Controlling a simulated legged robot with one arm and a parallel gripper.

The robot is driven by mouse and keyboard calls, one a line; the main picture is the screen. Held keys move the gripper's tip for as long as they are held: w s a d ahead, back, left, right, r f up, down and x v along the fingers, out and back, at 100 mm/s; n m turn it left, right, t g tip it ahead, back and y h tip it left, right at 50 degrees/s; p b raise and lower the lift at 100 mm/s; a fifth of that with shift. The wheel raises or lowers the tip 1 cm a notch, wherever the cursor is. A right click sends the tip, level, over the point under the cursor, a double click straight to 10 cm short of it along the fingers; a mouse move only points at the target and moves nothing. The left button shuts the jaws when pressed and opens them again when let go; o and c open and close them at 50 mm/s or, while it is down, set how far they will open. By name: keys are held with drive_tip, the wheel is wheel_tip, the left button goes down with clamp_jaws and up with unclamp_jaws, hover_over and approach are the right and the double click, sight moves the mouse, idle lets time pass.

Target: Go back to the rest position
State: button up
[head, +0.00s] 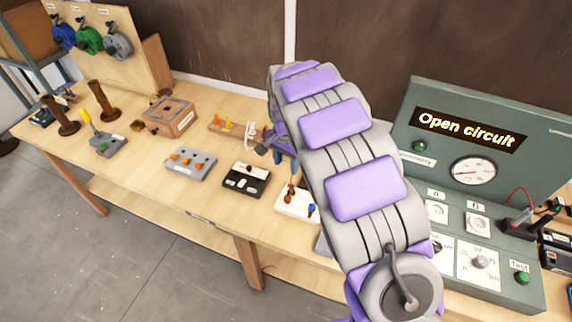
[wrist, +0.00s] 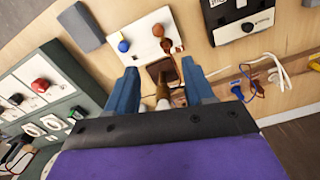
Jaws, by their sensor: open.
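My purple and grey arm reaches across the wooden workbench (head: 135,165) in the head view. My gripper (wrist: 163,85) shows in the wrist view with two blue fingers spread apart. A brown and brass piece (wrist: 162,88) shows between the fingers in that view; I cannot tell whether it touches them.
A green test panel (head: 480,130) reading "Open circuit" stands at the right. A black switch box (head: 246,179), a grey terminal block (head: 190,162) and a wooden box (head: 168,117) sit on the bench. Cable reels (head: 90,40) hang at the back left. The floor (head: 130,270) in front is clear.

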idle(0.4)
drive_tip(key=s+d+r+n+b, duration=0.1)
drive_tip(key=s+d+r, duration=0.3)
drive_tip(key=s+d, duration=0.3)
drive_tip(key=s+d+r+n+b, duration=0.1)
drive_tip(key=s+d+r+b, duration=0.1)
drive_tip(key=s+d+r, duration=0.45)
drive_tip(key=s+d+f+n+g+b, duration=0.1)
drive_tip(key=s+f+n, duration=0.1)
drive_tip(key=s, duration=1.1)
drive_tip(key=s+d+f+n+b, duration=0.1)
drive_tip(key=s+f+n, duration=0.1)
drive_tip(key=s, duration=1.1)
drive_tip(key=shift+s+d+f+n+g+b, duration=0.15)
drive_tip(key=shift+s+d+n+g+b, duration=0.2)
drive_tip(key=shift+s+d+n+g, duration=0.05)
